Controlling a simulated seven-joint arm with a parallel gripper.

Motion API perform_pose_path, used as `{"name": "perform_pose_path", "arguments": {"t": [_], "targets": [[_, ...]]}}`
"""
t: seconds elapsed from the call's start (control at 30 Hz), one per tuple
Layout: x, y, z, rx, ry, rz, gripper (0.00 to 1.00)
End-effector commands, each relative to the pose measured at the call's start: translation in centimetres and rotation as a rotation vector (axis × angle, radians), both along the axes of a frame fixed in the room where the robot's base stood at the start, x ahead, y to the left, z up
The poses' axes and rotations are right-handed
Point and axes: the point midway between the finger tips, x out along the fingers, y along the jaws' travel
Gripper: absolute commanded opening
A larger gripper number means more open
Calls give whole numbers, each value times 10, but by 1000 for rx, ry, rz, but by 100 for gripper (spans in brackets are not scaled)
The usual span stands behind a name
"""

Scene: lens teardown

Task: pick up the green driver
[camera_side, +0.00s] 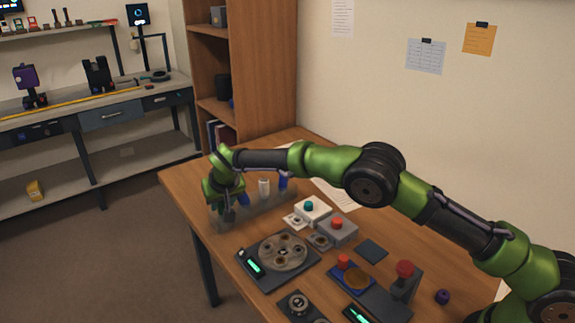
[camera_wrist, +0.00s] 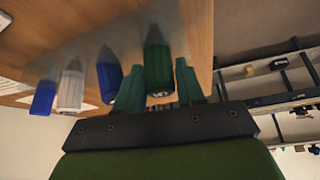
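In the wrist view the dark green driver (camera_wrist: 157,62) stands in a translucent grey rack (camera_wrist: 85,50), its handle end toward the camera. My gripper (camera_wrist: 158,72) has its two teal fingers on either side of the handle, apart, with a narrow gap to the driver on the right; contact on the left is unclear. In the side view my gripper (camera_side: 228,213) is at the left end of the rack (camera_side: 262,208), pointing down. The green driver cannot be told apart from my green gripper there.
A blue driver (camera_wrist: 109,78), a white driver (camera_wrist: 71,88) and another blue driver (camera_wrist: 43,97) stand in the same rack.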

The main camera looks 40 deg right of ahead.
Motion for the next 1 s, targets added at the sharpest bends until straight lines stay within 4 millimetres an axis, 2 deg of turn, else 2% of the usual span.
{"name": "perform_pose_path", "arguments": {"t": [0.03, 0.23, 0.47, 0.57, 1.0], "targets": [[0, 0, 0, 0, 0, 0, 38], [0, 0, 0, 0, 0, 0, 7], [0, 0, 2, 0, -1, 0, 6], [1, 1, 10, 1, -4, 1, 6], [0, 0, 89, 1, -4, -3, 6]]}}
